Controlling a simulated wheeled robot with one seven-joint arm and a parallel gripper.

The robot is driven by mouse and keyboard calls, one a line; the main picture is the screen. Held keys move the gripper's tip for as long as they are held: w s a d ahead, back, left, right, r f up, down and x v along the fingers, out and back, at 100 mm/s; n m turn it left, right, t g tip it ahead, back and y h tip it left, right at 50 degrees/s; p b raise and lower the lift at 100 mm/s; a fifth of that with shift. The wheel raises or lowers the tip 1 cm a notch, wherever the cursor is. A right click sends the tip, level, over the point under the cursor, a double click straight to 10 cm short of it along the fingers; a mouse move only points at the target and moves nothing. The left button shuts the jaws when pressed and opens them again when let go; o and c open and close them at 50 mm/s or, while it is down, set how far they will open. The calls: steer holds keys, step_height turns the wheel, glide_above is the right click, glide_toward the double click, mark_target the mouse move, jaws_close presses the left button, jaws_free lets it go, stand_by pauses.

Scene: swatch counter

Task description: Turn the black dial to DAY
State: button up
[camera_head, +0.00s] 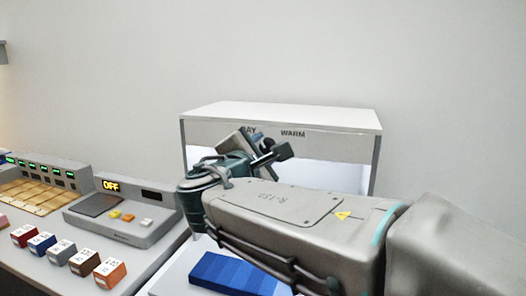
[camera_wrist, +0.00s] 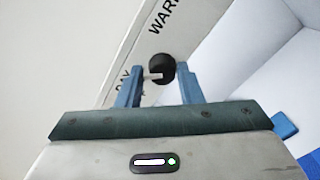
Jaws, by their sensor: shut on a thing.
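The black dial (camera_wrist: 161,66) is on the front fascia of the light booth (camera_head: 290,115), between the printed DAY (camera_wrist: 123,80) and WARM (camera_wrist: 165,17) labels. Its white pointer line points left in the wrist view, toward the DAY label. My gripper (camera_wrist: 160,72) is shut on the dial, with one blue finger on each side. In the head view my gripper (camera_head: 262,150) is at the fascia just below the labels. It hides the dial there and partly covers the DAY label.
A blue striped swatch (camera_head: 235,274) lies at the booth's floor, below my arm. A grey device reading OFF (camera_head: 125,215) stands left of the booth. Several colored cubes (camera_head: 58,255) and a keypad panel (camera_head: 40,195) are further left. The wall behind is bare.

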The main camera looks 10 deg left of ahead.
steer(key=shift+f, duration=0.1)
steer(key=o, duration=1)
steer(key=s, duration=0.9)
steer(key=s+a, duration=0.1)
steer(key=s, duration=0.4)
steer(key=shift+w, duration=0.1)
